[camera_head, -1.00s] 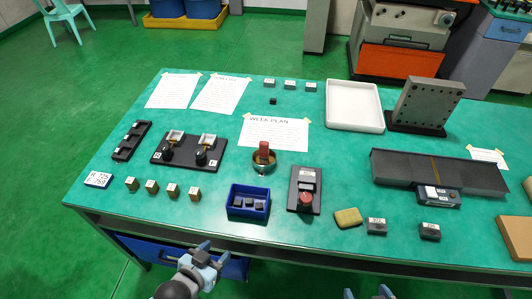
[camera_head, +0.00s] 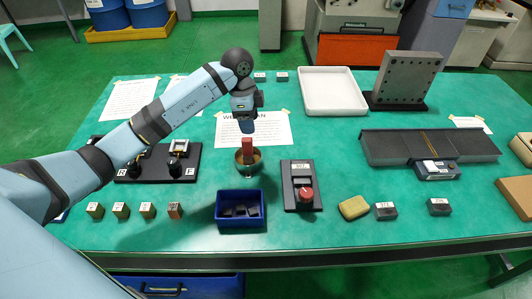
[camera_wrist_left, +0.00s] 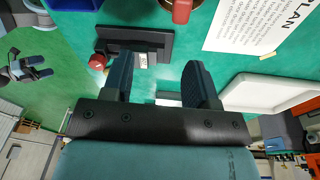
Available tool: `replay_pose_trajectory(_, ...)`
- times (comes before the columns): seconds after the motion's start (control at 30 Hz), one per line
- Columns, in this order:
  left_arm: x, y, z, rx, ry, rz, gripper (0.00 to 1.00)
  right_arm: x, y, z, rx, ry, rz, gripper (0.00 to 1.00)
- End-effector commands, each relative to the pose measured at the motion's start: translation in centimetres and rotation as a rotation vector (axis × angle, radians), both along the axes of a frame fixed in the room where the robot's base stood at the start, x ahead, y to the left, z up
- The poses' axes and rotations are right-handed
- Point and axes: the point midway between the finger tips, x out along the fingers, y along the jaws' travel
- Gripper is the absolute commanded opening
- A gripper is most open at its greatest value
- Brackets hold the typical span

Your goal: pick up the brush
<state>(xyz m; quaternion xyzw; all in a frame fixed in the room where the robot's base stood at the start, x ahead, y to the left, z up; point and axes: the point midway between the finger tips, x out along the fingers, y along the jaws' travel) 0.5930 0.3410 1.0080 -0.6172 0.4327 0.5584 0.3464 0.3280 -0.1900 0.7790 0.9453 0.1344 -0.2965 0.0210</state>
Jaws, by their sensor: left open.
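The likely brush is an upright red handle (camera_head: 247,148) standing in a small round metal bowl (camera_head: 256,166). Its lower end is hidden in the bowl. In the left wrist view the red handle (camera_wrist_left: 181,11) shows at the top edge, cut off. My left gripper (camera_head: 247,126) is above and just behind the handle in the head view, pointing down. Its two fingers (camera_wrist_left: 160,85) are apart with nothing between them, and they do not hold the handle. What seems to be my right gripper (camera_wrist_left: 28,70) shows small at the left of the wrist view; its jaws are unclear.
A black block with a red knob (camera_head: 305,195) and a blue bin (camera_head: 240,222) stand close in front of the bowl. A paper sheet (camera_head: 275,128) lies behind it. A white tray (camera_head: 333,108) is at the back.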

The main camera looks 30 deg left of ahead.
Motion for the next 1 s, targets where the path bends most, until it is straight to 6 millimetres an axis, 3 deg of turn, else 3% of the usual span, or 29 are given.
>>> replay_pose_trajectory(0.1,0.7,2.7,1.2,0.122,0.011,0.121,0.53,0.1,0.0,-0.4,0.001,-0.002,0.001,0.87)
replay_pose_trajectory(0.2,0.7,3.3,0.7,0.151,0.016,0.154,0.53,0.2,0.0,-0.2,0.001,-0.005,0.0,0.87)
replay_pose_trajectory(0.53,0.7,3.2,-5.4,0.148,0.017,0.152,0.53,0.4,-0.1,0.1,0.0,-0.013,0.0,0.87)
replay_pose_trajectory(0.87,0.6,3.0,-7.8,0.145,0.017,0.149,0.53,0.4,-0.1,0.2,0.0,-0.013,0.0,0.87)
replay_pose_trajectory(1.0,0.4,2.7,-9.6,0.145,0.017,0.149,0.53,0.3,-0.1,0.4,-0.002,-0.013,-0.001,0.87)
